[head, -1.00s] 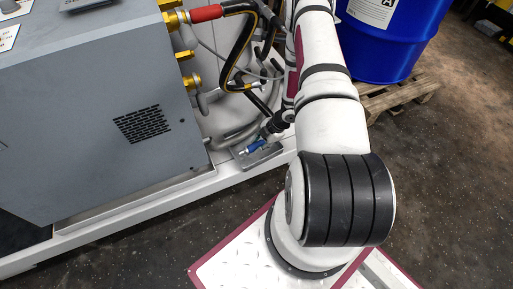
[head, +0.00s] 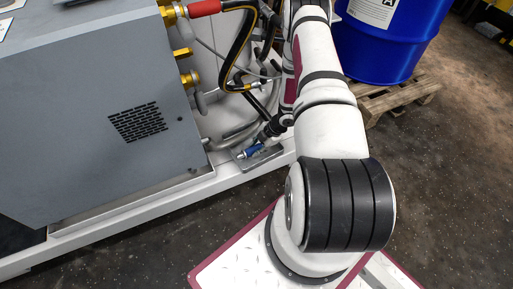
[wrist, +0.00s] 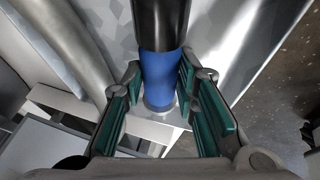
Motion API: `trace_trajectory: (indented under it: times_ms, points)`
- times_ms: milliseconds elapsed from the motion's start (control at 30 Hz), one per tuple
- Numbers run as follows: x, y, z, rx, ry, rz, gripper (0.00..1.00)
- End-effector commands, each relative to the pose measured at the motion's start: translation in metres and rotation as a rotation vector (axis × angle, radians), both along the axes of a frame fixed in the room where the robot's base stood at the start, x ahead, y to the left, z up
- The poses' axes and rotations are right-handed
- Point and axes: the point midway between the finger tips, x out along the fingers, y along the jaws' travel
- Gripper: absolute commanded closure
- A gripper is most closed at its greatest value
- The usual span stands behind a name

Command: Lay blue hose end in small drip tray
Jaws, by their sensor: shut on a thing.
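The blue hose end (head: 254,149) is at the low white ledge of the grey machine, in the middle of the head view. In the wrist view the blue hose end (wrist: 160,80) runs down between the green-padded fingers of my gripper (wrist: 160,100), with black hose above it and a metal tip below. My gripper is shut on it. In the head view my gripper (head: 262,138) is small and dark, partly hidden by the hose and my arm. The small drip tray (head: 268,158) is a flat metallic tray under and beside the hose end. I cannot tell whether the tip touches the tray.
The grey machine cabinet (head: 95,120) stands at left, with brass fittings and hoses close to my gripper. A blue drum (head: 385,45) stands on a wooden pallet (head: 405,97) at back right. The dark floor (head: 450,180) at right is clear.

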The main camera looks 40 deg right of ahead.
Motion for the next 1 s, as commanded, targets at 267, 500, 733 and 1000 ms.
trace_trajectory:
  times_ms: [267,500,733,1000]
  points:
    - [-0.001,-0.0005,-0.0127,-0.008,0.008,0.0,0.68]
    - [-0.0018,-0.0014,-0.0123,-0.009,0.009,-0.001,0.53]
    - [-0.0025,-0.0018,-0.0108,-0.007,0.009,-0.002,0.53]
    - [-0.0026,-0.0013,-0.0098,-0.006,0.009,-0.001,0.53]
